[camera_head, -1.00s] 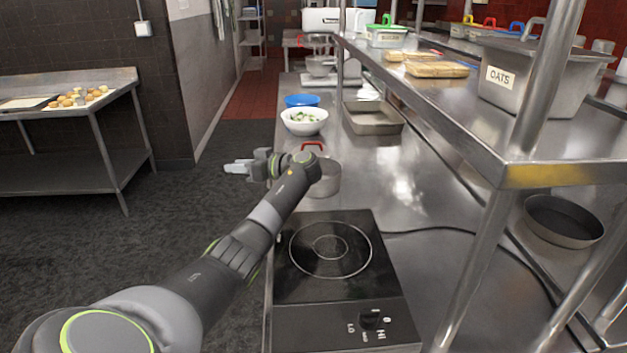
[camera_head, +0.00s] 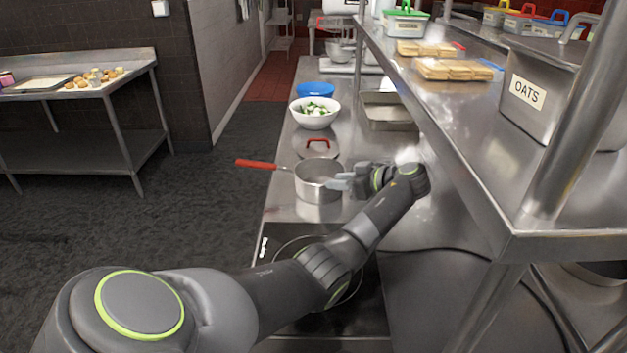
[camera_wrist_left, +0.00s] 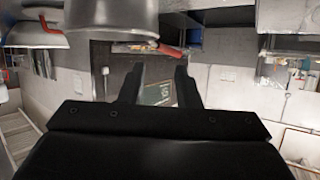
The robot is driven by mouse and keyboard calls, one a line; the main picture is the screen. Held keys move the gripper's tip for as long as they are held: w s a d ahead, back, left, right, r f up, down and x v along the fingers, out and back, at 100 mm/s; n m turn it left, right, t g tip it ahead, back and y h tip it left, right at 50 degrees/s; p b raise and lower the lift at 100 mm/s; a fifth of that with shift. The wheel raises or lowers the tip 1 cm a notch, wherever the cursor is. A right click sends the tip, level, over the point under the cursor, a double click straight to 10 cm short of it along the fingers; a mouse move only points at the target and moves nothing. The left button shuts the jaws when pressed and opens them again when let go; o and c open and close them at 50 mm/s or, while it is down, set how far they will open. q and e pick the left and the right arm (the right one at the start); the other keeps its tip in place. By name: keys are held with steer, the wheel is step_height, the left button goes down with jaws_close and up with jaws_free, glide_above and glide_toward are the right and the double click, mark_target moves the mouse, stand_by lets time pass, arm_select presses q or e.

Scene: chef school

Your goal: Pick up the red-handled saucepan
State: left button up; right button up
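The steel saucepan (camera_head: 312,188) stands upright on the steel counter beyond the hob, its red handle (camera_head: 257,164) pointing left over the counter's edge. My left gripper (camera_head: 335,183) is at the pan's right side, its fingertips overlapping the pan wall in the head view; I cannot tell whether they touch. In the left wrist view the pan (camera_wrist_left: 110,18) fills the top left with part of the red handle (camera_wrist_left: 170,50) beside it. There the left gripper (camera_wrist_left: 156,72) shows two fingers apart with nothing between them. My right gripper is not in view.
A lid with a red grip (camera_head: 317,149) lies just behind the pan. A white bowl of food (camera_head: 315,120), a blue bowl (camera_head: 314,90) and a metal tray (camera_head: 390,124) stand farther back. The black hob (camera_head: 285,255) is nearer, partly under my arm. A steel shelf (camera_head: 470,150) overhangs the right.

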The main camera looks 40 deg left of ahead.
arm_select(q)
steer(key=p+x, duration=0.1)
steer(key=x, duration=0.6)
steer(key=shift+w+a+f+p, duration=0.1)
steer(key=shift+w+a+p, duration=0.1)
steer(key=shift+p, duration=0.2)
steer(key=p+x, duration=0.1)
steer(key=x, duration=0.3)
steer(key=shift+w+a+p, duration=0.1)
steer(key=shift+w+p, duration=0.05)
steer(key=shift+p, duration=0.2)
steer(key=shift+a+f, duration=0.2)
steer(key=shift+a, duration=0.1)
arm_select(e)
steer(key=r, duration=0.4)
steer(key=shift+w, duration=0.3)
arm_select(q)
jaws_close()
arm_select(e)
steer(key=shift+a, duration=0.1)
